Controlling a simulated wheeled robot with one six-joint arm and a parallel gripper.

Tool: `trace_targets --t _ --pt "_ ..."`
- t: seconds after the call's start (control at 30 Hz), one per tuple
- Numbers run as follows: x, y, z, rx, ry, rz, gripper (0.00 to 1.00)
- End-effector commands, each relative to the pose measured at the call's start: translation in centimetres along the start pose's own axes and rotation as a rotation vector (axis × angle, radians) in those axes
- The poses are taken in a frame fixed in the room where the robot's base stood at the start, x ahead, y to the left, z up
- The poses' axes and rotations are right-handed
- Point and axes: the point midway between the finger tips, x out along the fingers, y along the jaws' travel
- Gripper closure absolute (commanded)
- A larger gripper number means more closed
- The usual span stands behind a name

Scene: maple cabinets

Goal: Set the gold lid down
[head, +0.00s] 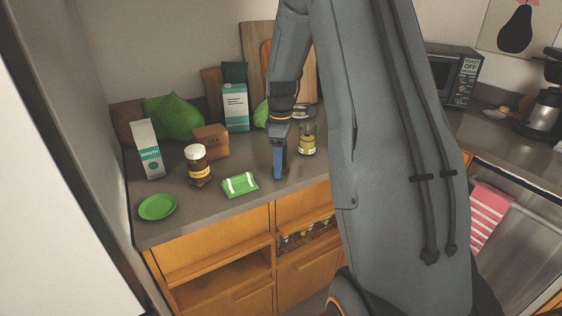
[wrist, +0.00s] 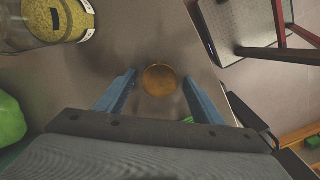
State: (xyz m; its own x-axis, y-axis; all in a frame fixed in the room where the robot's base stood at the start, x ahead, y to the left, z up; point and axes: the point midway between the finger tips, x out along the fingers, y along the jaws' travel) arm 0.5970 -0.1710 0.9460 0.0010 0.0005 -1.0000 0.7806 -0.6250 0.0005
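The gold lid (wrist: 160,80) is a small round disc in the wrist view. It appears to lie flat on the grey counter, between and slightly beyond my fingertips. My gripper (wrist: 160,79) points down with its two blue fingers apart. A gap shows on each side of the lid, and neither finger appears to touch it. In the head view my gripper (head: 280,176) is low over the counter near its front edge. I cannot clearly make out the lid there.
A jar with yellow-green contents (head: 307,143) stands just right of my gripper; it also shows in the wrist view (wrist: 58,18). A green packet (head: 240,185), brown jar (head: 198,166) and green plate (head: 157,207) are left. Cartons (head: 236,108) stand behind. Bare counter surrounds the lid.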

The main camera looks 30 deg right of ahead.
Motion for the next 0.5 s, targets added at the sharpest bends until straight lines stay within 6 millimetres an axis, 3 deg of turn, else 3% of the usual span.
trace_targets --t 0.27,0.5 --pt "-0.4 0.0 0.0 0.000 0.000 0.001 0.38" --pt "-3.7 0.2 -0.1 0.000 0.002 0.005 0.38"
